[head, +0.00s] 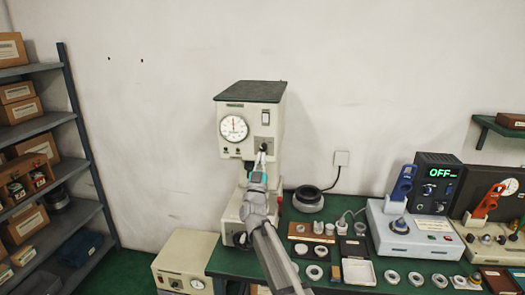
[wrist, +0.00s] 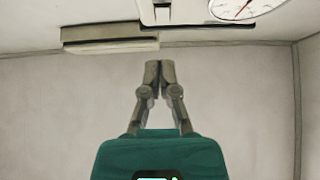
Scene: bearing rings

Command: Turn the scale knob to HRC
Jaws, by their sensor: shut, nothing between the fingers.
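The pale hardness tester (head: 250,101) stands at the back left of the green bench, with a round white dial (head: 234,128) on its upper front. The dial also shows at the top of the wrist view (wrist: 240,6). I cannot tell which is the scale knob, and no HRC marking is legible. My gripper (head: 262,148) is raised before the tester's upper front, right of and below the dial. In the wrist view its fingertips (wrist: 159,68) are together and empty.
A dark-topped round part (head: 308,197) stands right of the tester. Trays, rings and instruments crowd the bench to the right, including a display reading OFF (head: 441,173). A shelf rack (head: 65,120) with boxes is at left.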

